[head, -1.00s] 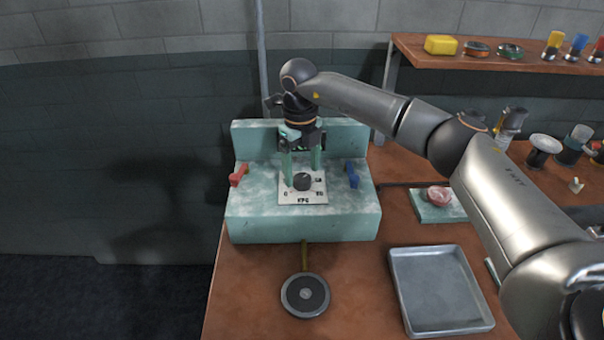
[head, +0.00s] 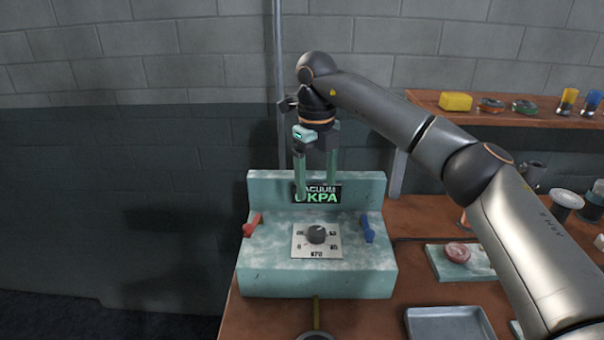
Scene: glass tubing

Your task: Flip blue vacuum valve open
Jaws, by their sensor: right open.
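The blue vacuum valve (head: 367,230) is a small blue lever on the right side of a mottled green console (head: 280,277). A red lever (head: 251,226) sits on the console's left side. Between them is a black knob (head: 317,234) on a pale dial plate. A display (head: 317,194) on the console's back panel reads "VACUUM" and what looks like "0 KPA". My right gripper (head: 316,184) points down in front of this display, above and behind the knob, left of the blue valve. It is open and empty, and its fingers partly cover the display. My left gripper is not in view.
A grey metal tray (head: 450,312) lies on the brown table right of the console. A green block with a pink piece (head: 458,252) lies behind the tray. A shelf (head: 430,98) with a yellow block and several jars is at the back right.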

